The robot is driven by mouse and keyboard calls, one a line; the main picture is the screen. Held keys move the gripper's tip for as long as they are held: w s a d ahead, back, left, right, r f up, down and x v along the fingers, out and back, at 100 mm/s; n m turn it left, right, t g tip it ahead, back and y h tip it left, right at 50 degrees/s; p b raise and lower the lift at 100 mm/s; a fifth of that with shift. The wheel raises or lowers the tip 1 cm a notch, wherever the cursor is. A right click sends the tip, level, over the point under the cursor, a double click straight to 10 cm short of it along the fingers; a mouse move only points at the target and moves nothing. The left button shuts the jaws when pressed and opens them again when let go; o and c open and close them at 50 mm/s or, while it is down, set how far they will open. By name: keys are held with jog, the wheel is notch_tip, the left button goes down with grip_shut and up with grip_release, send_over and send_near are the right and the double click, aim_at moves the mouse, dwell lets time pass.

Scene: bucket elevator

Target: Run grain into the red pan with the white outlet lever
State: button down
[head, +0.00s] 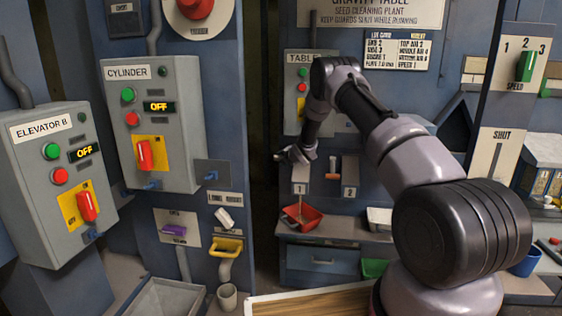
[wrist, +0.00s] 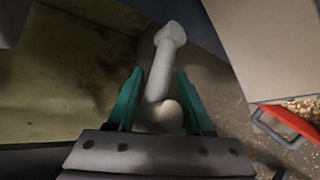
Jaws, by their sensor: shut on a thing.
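My gripper (head: 285,156) is at the far panel, above the plate marked 1. In the wrist view its green fingers (wrist: 160,105) stand on both sides of a white lever (wrist: 164,65) and are shut on it. The lever is hidden by the gripper in the head view. The red pan (head: 312,222) sits on the ledge below plate 1, with a thin brownish streak above it that looks like falling grain. In the wrist view the red pan (wrist: 300,122) is at the right edge with grain in it.
An orange-handled lever (head: 333,166) is beside the gripper above plate 2 (head: 349,192). A white pan (head: 380,217) stands right of the red one. Cylinder (head: 150,120) and Elevator B (head: 60,180) boxes at left both read OFF. A green bin (head: 373,268) is below.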

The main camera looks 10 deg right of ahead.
jog(key=shift+s+a+r, duration=0.1)
jog(key=shift+a, duration=0.55)
jog(key=c, duration=0.6)
grip_release()
jog(key=shift+o, duration=1.2)
jog(key=shift+s+a+r, duration=0.1)
jog(key=shift+a+r, duration=0.05)
jog(key=v, duration=1.1)
jog(key=shift+d, duration=0.35)
jog(key=shift+f, duration=0.2)
